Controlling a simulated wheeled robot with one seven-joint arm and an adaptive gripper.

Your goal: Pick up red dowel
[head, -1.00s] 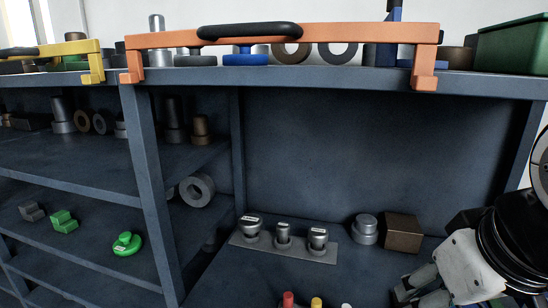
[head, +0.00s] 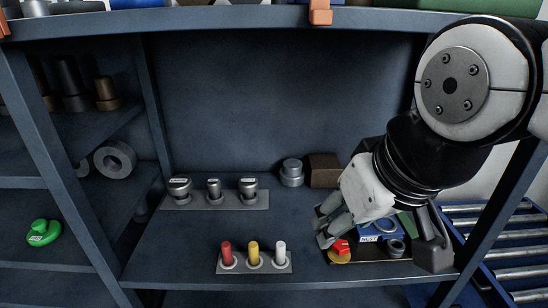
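The red dowel (head: 226,252) stands upright at the left end of a small grey holder plate (head: 271,269) near the front of the shelf. A yellow dowel (head: 254,253) and a white dowel (head: 280,252) stand beside it in the same plate. My gripper (head: 322,228) is right of the dowels and apart from them, low over the shelf. It is seen from the side and its fingers point left and down. Whether the fingers are apart is hard to tell. No dowel is in it.
Behind, a plate with metal knobs (head: 214,201), a grey cylinder (head: 291,173) and a brown box (head: 324,170) stand on the shelf. Beneath my gripper are a red and yellow piece (head: 341,252) and a blue block (head: 375,232). The shelf left of the dowels is clear.

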